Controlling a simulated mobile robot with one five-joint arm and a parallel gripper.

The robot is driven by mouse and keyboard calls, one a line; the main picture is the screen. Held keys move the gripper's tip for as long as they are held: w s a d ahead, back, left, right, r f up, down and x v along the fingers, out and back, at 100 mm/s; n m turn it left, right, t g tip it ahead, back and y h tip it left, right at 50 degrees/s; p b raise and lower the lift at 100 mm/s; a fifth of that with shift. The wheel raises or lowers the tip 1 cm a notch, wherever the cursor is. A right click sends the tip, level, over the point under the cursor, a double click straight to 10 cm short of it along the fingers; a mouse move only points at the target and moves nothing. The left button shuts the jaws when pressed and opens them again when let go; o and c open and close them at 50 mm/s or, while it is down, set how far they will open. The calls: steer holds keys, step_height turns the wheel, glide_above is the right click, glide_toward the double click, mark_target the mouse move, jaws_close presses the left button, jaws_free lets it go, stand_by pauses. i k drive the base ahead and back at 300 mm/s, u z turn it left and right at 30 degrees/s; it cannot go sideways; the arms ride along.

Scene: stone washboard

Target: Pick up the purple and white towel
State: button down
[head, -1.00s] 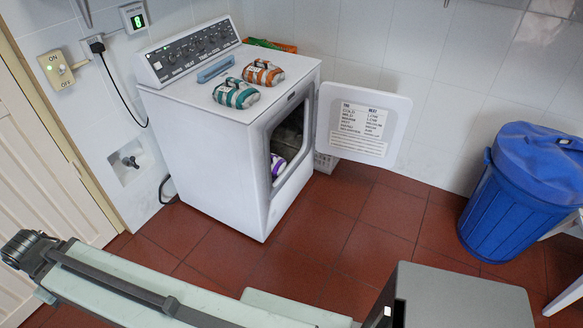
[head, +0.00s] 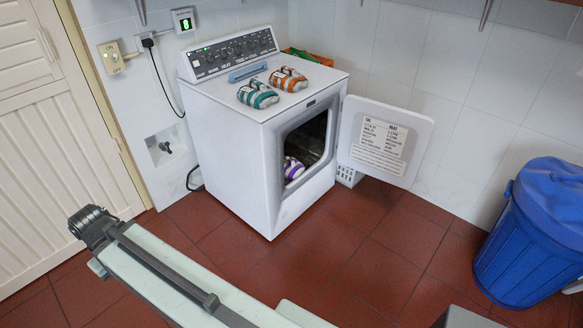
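The purple and white towel (head: 293,168) is rolled up inside the dryer, just within the open front doorway at its lower left. Only part of it shows; the door frame hides the rest. The dryer (head: 235,165) is white and stands against the back wall, with its door (head: 383,138) swung wide open to the right. My arm crosses the lower left of the head view, well apart from the dryer.
A teal and white rolled towel (head: 258,95) and an orange and white one (head: 288,80) lie on top of the dryer. A blue bin (head: 535,230) stands at the right. The red tiled floor (head: 345,255) before the dryer is clear.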

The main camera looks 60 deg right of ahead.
mark_target(293, 169)
steer(key=z, duration=2)
steer(key=i, duration=1.05)
steer(key=u, duration=2.25)
steer(key=k, duration=2.1)
steer(key=z, duration=0.1)
